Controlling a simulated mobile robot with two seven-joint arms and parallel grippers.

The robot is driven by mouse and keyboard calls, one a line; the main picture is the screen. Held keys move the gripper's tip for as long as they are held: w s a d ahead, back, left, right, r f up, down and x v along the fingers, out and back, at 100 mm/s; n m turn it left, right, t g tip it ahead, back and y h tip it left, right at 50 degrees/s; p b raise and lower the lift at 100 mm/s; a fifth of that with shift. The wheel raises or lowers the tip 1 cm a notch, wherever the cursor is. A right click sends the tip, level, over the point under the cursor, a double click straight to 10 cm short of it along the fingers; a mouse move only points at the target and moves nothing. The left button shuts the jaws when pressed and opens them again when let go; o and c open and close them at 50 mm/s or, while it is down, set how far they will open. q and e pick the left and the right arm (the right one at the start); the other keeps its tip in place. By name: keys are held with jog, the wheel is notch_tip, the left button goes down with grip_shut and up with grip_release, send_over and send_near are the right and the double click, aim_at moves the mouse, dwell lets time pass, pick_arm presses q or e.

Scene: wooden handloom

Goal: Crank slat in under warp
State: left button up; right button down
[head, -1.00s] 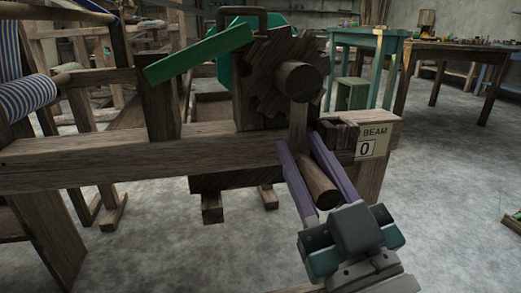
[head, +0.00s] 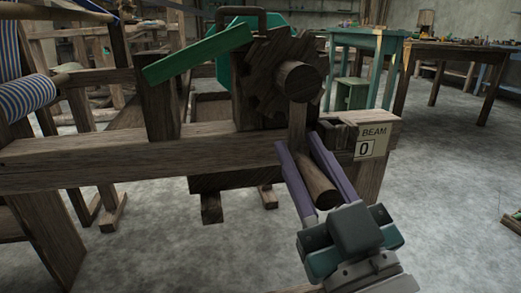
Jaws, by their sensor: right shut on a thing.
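The wooden crank has a round hub (head: 298,82) on a toothed wooden wheel (head: 258,72), an arm (head: 297,118) that hangs down from it, and a round wooden handle (head: 318,182) at its lower end. My right gripper (head: 300,145) is shut on this handle, with one purple finger on each side of it. A green bar (head: 197,53) lies tilted across a wooden post, its right end by the wheel's teeth. Blue-and-white striped cloth (head: 25,95) is on a roller at the left edge. I cannot make out the slat or where it meets the warp. My left gripper is out of view.
The loom's long side beam (head: 110,158) runs across behind the handle. A box with a label reading "BEAM 0" (head: 366,145) stands close to the right of my right gripper. A teal table (head: 372,42) and a brown table (head: 455,55) stand behind.

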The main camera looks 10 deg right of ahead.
jog(key=shift+a+m, duration=0.25)
jog(key=shift+m, duration=0.15)
dwell(0.3)
jog(key=shift+a+m, duration=0.1)
jog(key=shift+m, duration=0.2)
